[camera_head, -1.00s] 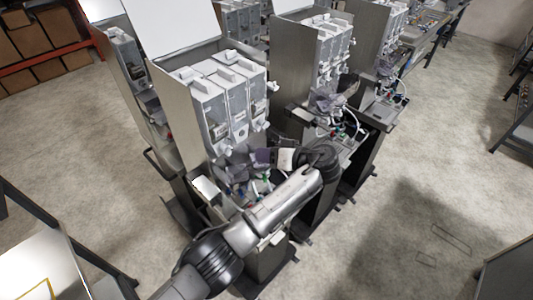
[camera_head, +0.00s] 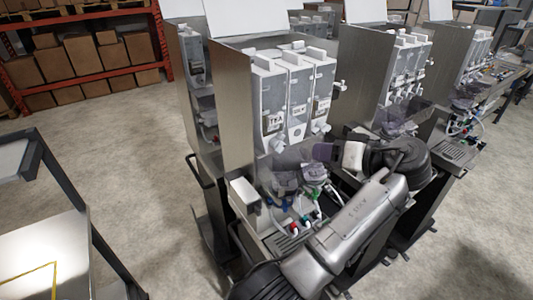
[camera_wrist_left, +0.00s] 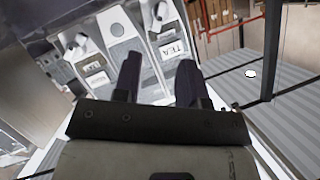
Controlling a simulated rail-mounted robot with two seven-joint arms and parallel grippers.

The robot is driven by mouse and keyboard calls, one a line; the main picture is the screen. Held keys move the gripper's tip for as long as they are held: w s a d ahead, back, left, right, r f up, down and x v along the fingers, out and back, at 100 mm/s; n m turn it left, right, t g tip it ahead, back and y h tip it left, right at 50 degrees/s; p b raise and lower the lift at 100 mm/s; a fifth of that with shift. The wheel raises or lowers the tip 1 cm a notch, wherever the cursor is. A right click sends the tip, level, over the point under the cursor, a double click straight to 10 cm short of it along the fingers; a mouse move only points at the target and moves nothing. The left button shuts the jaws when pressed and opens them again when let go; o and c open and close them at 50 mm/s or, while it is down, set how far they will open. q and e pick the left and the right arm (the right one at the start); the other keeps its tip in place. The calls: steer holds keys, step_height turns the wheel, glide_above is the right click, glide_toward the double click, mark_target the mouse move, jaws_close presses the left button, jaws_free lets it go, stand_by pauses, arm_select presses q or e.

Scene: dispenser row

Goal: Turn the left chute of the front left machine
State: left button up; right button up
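The front left machine (camera_head: 232,100) is a steel cabinet with a row of white and grey canisters; the left canister (camera_head: 270,100) carries a TEA label. The left chute (camera_head: 277,145) is a small white piece at that canister's foot. In the left wrist view, the TEA label (camera_wrist_left: 173,48) lies beyond my fingers, with a white chute (camera_wrist_left: 160,14) above it. My left gripper (camera_head: 316,152) is in front of the machine, below the canisters, pointing left. Its two dark fingers (camera_wrist_left: 160,64) are apart with nothing visible between them. My right gripper is not in view.
Below the canisters are hoses, coloured fittings and a drip tray (camera_head: 284,242). Similar machines stand to the right, the nearest one (camera_head: 372,75) close by. A table (camera_head: 42,255) stands at the left, and a shelf with boxes (camera_head: 85,65) at the back left. Open floor lies between.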

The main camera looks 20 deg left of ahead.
mark_target(283, 144)
arm_select(q)
steer(key=shift+m, duration=0.7)
steer(key=x, duration=0.4)
steer(key=p+x, duration=0.1)
steer(key=x, duration=0.7)
steer(key=shift+w+a+r+p, duration=0.25)
steer(key=shift+w+a+p, duration=0.05)
steer(key=shift+w, duration=0.05)
steer(key=shift+w+a+f, duration=0.15)
steer(key=shift+a, duration=0.15)
steer(key=shift+c, duration=0.3)
